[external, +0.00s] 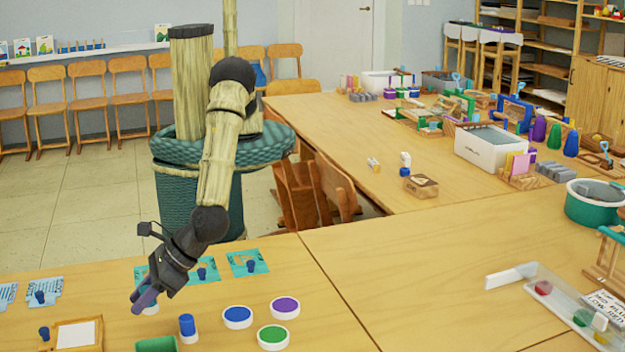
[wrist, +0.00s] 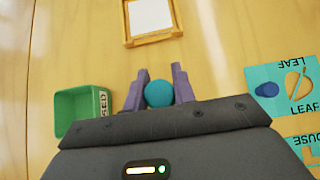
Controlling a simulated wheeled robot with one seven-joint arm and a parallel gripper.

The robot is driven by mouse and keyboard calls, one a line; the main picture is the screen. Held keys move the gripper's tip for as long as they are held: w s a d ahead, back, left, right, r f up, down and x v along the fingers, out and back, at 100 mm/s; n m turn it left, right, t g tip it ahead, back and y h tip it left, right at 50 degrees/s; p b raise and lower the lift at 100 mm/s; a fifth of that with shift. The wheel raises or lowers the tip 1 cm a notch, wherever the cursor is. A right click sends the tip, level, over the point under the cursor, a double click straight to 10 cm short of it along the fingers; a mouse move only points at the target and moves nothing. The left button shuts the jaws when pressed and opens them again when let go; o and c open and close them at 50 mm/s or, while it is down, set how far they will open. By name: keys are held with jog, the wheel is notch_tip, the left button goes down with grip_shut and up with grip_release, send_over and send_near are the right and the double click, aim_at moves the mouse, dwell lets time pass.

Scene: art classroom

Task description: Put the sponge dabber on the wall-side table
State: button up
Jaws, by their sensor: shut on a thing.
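My gripper (external: 145,300) is low over the near table, fingers pointing down. In the wrist view its two purple fingers (wrist: 158,95) are closed on a round teal-blue thing (wrist: 159,93), which I take to be the sponge dabber. In the external view a white part (external: 151,309) shows just below the fingers; whether it touches the tabletop I cannot tell. A similar blue-and-white dabber (external: 187,328) stands upright to the right. The long back table (external: 330,135) runs toward the rear wall; which table is the wall-side one is not clear.
A green box (wrist: 84,107) and a wooden frame (wrist: 152,20) lie near my gripper. Stencil cards (wrist: 286,88) and several paint pads (external: 237,317) are also close. The back table holds a white bin (external: 488,147) and many tools; its left middle is fairly clear. Chairs (external: 332,188) stand between.

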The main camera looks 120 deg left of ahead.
aim_at(145, 312)
jog(key=shift+f, duration=1.85)
jog(key=shift+f, duration=0.2)
jog(key=o, duration=1)
jog(key=shift+r, duration=0.1)
jog(key=shift+r, duration=0.15)
jog(key=v, duration=1.2)
jog(key=shift+b, duration=0.4)
